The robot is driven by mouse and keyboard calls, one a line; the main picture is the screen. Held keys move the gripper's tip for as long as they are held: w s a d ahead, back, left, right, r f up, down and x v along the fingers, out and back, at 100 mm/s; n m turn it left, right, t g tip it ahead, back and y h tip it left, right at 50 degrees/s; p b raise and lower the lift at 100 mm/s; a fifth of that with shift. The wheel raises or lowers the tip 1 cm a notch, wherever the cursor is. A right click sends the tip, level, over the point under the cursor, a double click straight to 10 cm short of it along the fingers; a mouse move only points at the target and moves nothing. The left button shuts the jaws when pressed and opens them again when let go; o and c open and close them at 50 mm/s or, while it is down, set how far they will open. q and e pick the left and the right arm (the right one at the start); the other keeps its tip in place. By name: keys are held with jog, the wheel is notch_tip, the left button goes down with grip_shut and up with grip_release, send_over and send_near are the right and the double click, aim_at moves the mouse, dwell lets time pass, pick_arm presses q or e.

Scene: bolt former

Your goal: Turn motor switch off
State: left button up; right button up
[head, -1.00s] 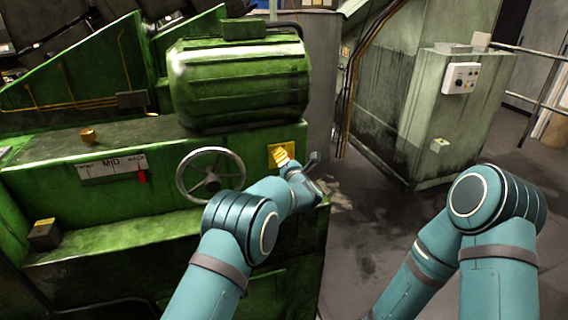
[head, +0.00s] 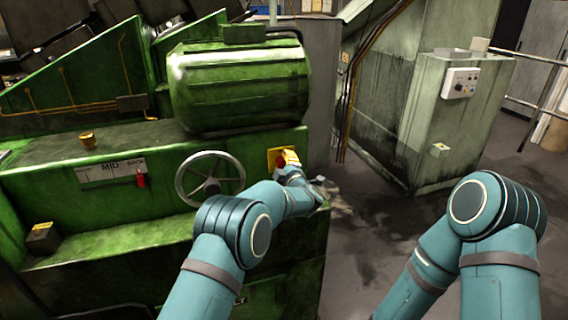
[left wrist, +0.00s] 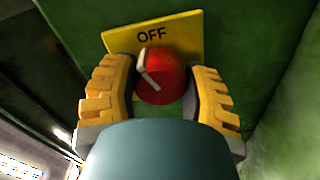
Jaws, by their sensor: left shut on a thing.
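The motor switch is a round red knob (left wrist: 162,78) with a pale pointer line, on a yellow plate (left wrist: 190,28) marked OFF. In the left wrist view the pointer leans to the upper left, a little short of straight at the word OFF. My left gripper (left wrist: 158,92) has its yellow ridged fingers on both sides of the knob, shut on it. In the head view the yellow plate (head: 274,157) is on the green machine's front, and my left gripper (head: 289,160) covers most of the knob. My right gripper is not in view.
A handwheel (head: 210,180) is just left of the switch. A red lever (head: 141,180) sits by a MID label plate (head: 104,170). A green motor drum (head: 240,85) is above. A grey-green cabinet (head: 440,120) with a control box (head: 461,83) stands right, across bare floor.

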pick_arm(q)
jog(key=m+p, duration=0.1)
jog(key=m, duration=0.3)
jog(key=shift+m, duration=0.3)
dwell(0.4)
jog(key=o, duration=1.2)
jog(key=v, duration=1.2)
